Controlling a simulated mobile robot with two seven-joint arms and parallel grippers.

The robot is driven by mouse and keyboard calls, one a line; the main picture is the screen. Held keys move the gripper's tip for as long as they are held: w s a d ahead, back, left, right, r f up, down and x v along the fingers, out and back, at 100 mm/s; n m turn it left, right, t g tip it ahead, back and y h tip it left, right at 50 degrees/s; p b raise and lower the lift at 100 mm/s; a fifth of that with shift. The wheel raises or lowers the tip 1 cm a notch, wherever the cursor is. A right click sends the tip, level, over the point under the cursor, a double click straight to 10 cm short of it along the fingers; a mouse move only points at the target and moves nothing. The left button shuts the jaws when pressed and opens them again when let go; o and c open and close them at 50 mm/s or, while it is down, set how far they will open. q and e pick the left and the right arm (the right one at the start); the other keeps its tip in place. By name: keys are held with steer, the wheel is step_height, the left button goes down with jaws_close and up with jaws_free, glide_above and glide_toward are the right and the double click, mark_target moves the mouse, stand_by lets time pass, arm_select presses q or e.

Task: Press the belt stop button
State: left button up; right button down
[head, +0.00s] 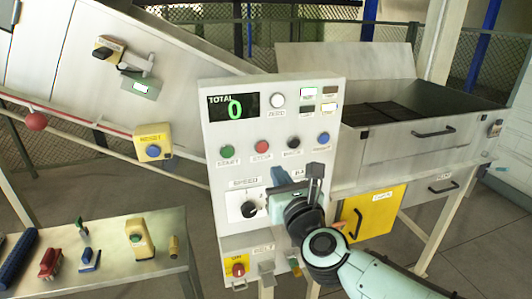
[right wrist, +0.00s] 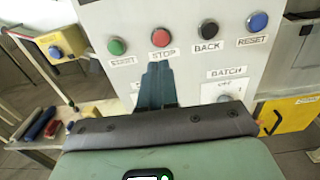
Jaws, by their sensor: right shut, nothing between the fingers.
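A grey control panel (head: 220,117) carries a row of green, red, black and blue buttons. The red button labelled STOP (head: 262,146) is second from the left; it also shows in the right wrist view (right wrist: 160,38). Another red knob or button (head: 238,270) sits on a lower box, near a label that seems to read BELT. My right gripper (head: 279,177) is in front of the panel, below the button row. Its closed fingers (right wrist: 158,68) show just below STOP in the right wrist view, with a visible gap in the picture. The left gripper is out of view.
A SPEED knob (head: 249,209) is left of my gripper. A yellow RESET box (head: 152,142) is on the conveyor frame. A side table (head: 112,272) holds several small items. A yellow door (head: 372,214) is at right.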

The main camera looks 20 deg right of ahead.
mark_target(263, 147)
steer(key=w+p, duration=0.2)
steer(key=w, duration=0.7)
steer(key=shift+w+a+p, duration=0.1)
steer(key=shift+w+p, duration=0.2)
steer(key=shift+w, duration=0.1)
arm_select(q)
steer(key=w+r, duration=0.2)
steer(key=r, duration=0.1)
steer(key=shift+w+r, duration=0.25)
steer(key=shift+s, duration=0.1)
arm_select(e)
steer(key=shift+w+f, duration=0.1)
steer(key=shift+w, duration=0.3)
steer(key=shift+w+r, duration=0.15)
steer(key=shift+r, duration=0.05)
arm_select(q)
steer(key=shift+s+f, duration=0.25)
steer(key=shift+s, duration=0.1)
arm_select(e)
steer(key=shift+r, duration=0.1)
